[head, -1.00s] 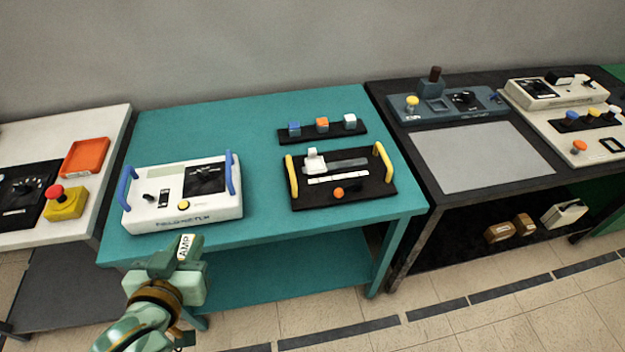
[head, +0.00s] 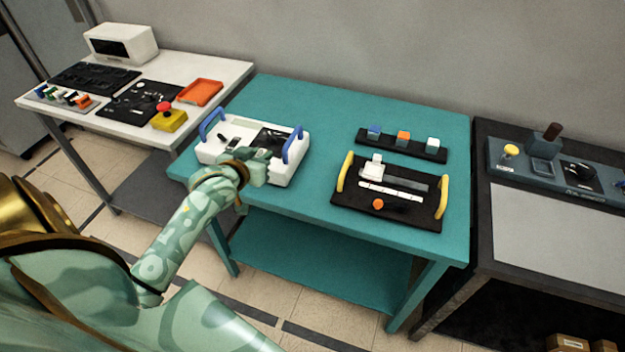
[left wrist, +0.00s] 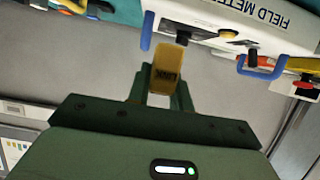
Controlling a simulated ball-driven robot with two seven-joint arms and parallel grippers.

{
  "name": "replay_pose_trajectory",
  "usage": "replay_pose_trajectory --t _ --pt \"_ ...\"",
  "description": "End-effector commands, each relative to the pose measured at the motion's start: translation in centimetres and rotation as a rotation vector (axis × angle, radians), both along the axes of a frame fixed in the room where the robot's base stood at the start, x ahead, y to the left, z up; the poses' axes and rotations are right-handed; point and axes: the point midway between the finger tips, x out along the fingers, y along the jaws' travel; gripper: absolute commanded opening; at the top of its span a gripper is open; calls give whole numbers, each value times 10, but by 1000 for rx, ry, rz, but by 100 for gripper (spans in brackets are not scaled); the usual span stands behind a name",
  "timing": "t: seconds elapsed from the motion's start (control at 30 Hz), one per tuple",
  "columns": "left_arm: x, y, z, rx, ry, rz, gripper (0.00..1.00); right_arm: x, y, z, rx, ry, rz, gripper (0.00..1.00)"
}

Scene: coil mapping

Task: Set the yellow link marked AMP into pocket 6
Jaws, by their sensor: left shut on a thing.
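My left gripper (head: 262,168) is in front of the right part of the white field meter (head: 218,152) on the teal table. In the left wrist view, the gripper (left wrist: 163,88) is shut on a yellow link (left wrist: 168,68) with dark lettering, too small to read surely. The link stands out between the fingers, with the field meter (left wrist: 245,22) beyond it, its lettering upside down. In the head view the link cannot be made out. No pocket numbers are readable. My right gripper is not in view.
The white table at left carries a black slotted panel (head: 95,77), a black plate (head: 142,100), an orange tray (head: 201,92) and a red-topped yellow button box (head: 168,118). A black board with yellow handles (head: 343,172) lies right of the meter on the teal table (head: 300,92).

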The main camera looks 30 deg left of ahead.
Motion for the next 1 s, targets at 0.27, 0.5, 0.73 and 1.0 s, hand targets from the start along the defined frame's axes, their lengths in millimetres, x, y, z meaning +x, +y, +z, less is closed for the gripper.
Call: replay_pose_trajectory --t 0.27,0.5,0.73,1.0 --pt "49 -59 -50 -4 4 -1 0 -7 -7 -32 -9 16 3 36" --pt "66 -79 -78 -1 1 -2 0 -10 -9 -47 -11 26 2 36" --pt "73 -88 -99 -1 3 -2 0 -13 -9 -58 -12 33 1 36" --pt "72 -88 -119 0 0 -3 0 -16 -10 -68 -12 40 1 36"
